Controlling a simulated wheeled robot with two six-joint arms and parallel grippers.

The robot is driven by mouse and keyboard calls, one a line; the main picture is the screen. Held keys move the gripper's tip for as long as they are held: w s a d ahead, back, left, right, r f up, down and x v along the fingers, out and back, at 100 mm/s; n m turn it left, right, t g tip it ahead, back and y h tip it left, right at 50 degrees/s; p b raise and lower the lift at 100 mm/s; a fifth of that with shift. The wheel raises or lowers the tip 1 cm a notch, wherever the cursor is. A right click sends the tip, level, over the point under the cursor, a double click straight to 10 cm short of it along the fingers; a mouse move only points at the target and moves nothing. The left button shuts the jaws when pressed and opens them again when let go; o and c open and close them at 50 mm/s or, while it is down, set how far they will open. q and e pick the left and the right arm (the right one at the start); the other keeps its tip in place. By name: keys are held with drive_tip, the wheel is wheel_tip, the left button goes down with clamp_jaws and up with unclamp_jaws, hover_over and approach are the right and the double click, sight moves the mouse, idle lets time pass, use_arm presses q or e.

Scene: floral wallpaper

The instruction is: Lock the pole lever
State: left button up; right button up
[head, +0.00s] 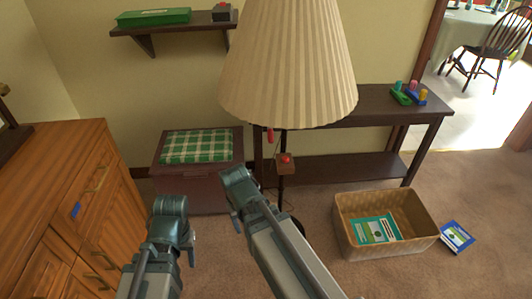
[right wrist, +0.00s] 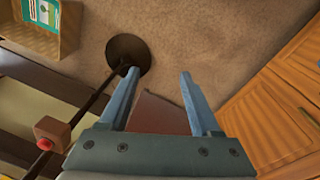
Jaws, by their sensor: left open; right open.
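The floor lamp has a pleated cream shade (head: 288,65) and a dark pole (head: 281,188). A small red piece (head: 270,135) hangs just under the shade beside the pole. A brown block with a red knob (head: 286,160) sits lower on the pole. The right wrist view shows the block with its red knob (right wrist: 47,136) at the left and the round dark base (right wrist: 128,53) ahead. My left gripper (head: 190,248) is low at the left, away from the pole. My right gripper (right wrist: 159,75) is open and empty, with the pole beside its left finger.
A chest with a green plaid cushion (head: 198,147) stands behind my arms. A wooden cabinet (head: 50,170) fills the left. A wicker basket (head: 395,250) holding a book stands right of the lamp. A dark console table (head: 360,122) is behind.

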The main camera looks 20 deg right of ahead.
drive_tip(key=w+d+f+m+t+h+b, duration=0.2)
drive_tip(key=w+d+f+h+b, duration=0.45)
drive_tip(key=d+b, duration=0.2)
use_arm(q)
wheel_tip(320, 180, down, 10)
drive_tip(key=shift+p, duration=0.45)
use_arm(e)
drive_tip(key=w+a+r+t+h, duration=0.1)
drive_tip(key=w+r+t+h, duration=0.2)
drive_tip(key=r, duration=0.6)
drive_tip(key=w+a+r+t+h, duration=0.1)
drive_tip(key=w+r+t+h, duration=0.3)
drive_tip(key=r, duration=0.5)
drive_tip(key=shift+w+a+r+m+t, duration=0.2)
drive_tip(key=shift+w+a+m+t, duration=0.2)
drive_tip(key=shift+w, duration=0.55)
